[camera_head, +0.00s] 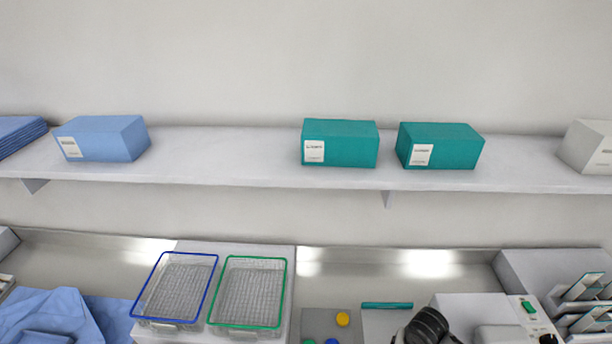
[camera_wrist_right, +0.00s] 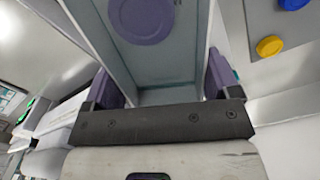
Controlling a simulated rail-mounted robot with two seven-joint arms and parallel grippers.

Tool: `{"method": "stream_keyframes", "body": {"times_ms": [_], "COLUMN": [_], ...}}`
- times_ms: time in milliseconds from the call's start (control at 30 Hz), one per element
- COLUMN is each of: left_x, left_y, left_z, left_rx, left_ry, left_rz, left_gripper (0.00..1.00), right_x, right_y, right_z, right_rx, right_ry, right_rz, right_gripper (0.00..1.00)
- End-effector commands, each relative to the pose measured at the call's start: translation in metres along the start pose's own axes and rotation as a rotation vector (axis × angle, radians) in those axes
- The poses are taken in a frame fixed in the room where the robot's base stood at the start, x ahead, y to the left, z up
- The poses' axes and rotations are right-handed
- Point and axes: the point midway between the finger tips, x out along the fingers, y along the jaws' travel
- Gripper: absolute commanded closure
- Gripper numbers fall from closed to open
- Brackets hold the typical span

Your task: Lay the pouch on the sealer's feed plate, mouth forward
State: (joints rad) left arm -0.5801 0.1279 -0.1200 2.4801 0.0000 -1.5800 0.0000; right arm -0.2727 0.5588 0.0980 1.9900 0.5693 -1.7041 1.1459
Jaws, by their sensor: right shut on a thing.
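The pouch (camera_wrist_right: 165,72) is a pale, see-through sleeve with teal-grey edges, and a round purple piece (camera_wrist_right: 140,18) shows in it. My right gripper (camera_wrist_right: 160,84) is shut on the pouch, with a purple finger at either side. In the head view a dark, rounded part of my right arm (camera_head: 428,325) shows at the bottom edge, and its fingers are hidden. The sealer (camera_head: 475,308) seems to be the white machine with a green switch at the lower right; its feed plate cannot be made out. My left gripper is not in view.
A blue-rimmed basket (camera_head: 154,272) and a green-rimmed basket (camera_head: 285,285) stand left of centre. A grey plate with a yellow disc (camera_head: 342,319) and a teal strip (camera_head: 387,305) lie near my right arm. Teal boxes (camera_head: 345,145) sit on the shelf. A rack (camera_head: 585,305) stands far right.

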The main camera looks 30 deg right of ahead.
Motion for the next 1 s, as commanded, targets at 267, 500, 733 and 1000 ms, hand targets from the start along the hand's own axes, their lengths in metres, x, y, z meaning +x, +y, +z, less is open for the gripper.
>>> {"method": "stream_keyframes", "body": {"times_ms": [267,500,733,1000], "left_x": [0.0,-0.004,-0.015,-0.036], "left_y": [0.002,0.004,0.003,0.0], "left_z": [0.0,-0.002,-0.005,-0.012], "left_rx": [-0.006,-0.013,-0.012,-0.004], "left_ry": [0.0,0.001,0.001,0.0], "left_rz": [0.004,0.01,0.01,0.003], "left_gripper": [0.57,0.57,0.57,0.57], "right_x": [0.0,-0.013,-0.054,-0.119], "right_y": [-0.023,-0.041,-0.064,-0.081], "right_z": [0.069,0.143,0.203,0.242], "right_rx": [-0.06,-0.191,-0.405,-0.727], "right_ry": [-0.001,0.002,0.007,0.011], "right_rz": [-0.001,-0.005,-0.008,-0.004], "right_gripper": [0.4,0.4,0.4,0.4]}}
